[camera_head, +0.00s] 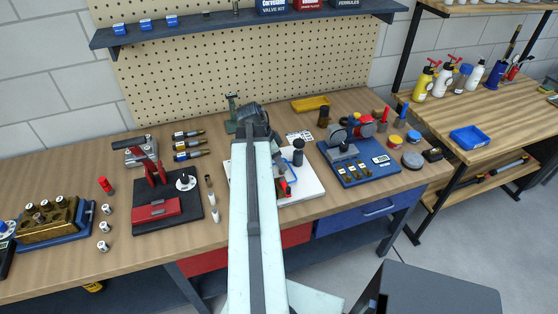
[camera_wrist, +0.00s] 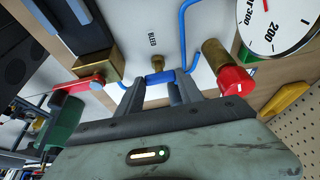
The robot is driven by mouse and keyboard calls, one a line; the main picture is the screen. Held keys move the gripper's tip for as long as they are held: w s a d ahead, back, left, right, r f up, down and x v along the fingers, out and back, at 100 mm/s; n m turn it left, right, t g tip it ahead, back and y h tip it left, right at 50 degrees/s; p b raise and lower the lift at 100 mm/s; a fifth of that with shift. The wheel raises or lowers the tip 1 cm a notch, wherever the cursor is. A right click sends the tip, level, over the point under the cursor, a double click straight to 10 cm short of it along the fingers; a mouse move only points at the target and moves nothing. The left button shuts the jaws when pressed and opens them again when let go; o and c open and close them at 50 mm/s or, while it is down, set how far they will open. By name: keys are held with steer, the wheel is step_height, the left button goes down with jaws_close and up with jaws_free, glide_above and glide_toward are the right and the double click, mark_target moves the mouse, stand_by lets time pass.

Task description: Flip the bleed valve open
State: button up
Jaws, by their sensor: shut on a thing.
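In the wrist view, a white panel (camera_wrist: 135,20) carries the word BLEED beside a small brass fitting (camera_wrist: 155,63). My gripper (camera_wrist: 160,88) comes up from the bottom of this view, its two grey fingers just below that fitting. It is shut on a short blue piece (camera_wrist: 160,77) below the label. I cannot tell whether this piece is the bleed valve's handle or part of the thin blue tube (camera_wrist: 184,30) close by. In the head view my arm covers the gripper and much of the white panel (camera_head: 309,189).
In the wrist view, a red knob (camera_wrist: 236,80) on a brass valve (camera_wrist: 216,54) stands close right. A red lever (camera_wrist: 80,88) by a brass block (camera_wrist: 98,68) is at left, and a gauge (camera_wrist: 280,22) at upper right. A blue-based fixture (camera_head: 355,172) stands right of the panel.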

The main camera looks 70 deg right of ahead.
steer(key=o, duration=1.4)
steer(key=p+v, duration=0.7)
steer(key=v, duration=0.1)
steer(key=shift+s, duration=0.1)
